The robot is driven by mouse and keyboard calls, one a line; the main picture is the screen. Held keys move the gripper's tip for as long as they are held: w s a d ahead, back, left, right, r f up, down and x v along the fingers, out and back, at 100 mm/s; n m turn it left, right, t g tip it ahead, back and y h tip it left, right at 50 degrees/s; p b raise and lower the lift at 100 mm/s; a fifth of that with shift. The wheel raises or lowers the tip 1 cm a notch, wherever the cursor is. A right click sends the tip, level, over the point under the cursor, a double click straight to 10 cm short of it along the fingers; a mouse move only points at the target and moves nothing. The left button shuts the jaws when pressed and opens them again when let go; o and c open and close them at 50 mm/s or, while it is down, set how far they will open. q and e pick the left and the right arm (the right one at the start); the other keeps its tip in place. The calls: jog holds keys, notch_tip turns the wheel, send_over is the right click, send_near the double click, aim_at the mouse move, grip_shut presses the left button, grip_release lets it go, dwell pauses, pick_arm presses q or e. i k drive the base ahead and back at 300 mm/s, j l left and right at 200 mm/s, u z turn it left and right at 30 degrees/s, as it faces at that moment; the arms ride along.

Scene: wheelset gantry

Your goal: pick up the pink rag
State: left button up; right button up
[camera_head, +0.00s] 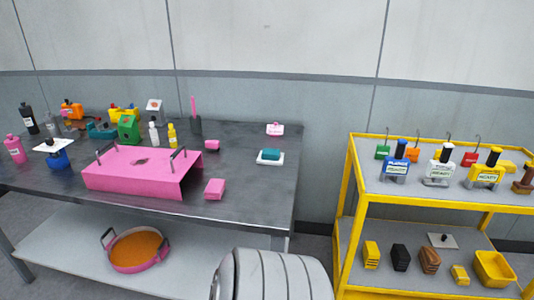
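Several small pink items lie on the dark metal table (255,187), and I cannot tell for sure which is the pink rag. A pink folded-looking block (214,188) lies near the front edge, right of a large pink stand with handles (140,175). A smaller pink block (211,144) lies further back. A pink-and-white item (275,129) lies near the table's back right. Neither of my grippers is in view.
A teal block (270,155) rests on a white base. Bottles and tools crowd the table's left and back. An orange pan (137,249) sits on the lower shelf. A yellow cart (347,190) with several labelled items stands right. The table's right part is mostly clear.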

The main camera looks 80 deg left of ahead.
aim_at(215, 188)
jog(key=u, duration=3.15)
jog(key=i+j, duration=0.1)
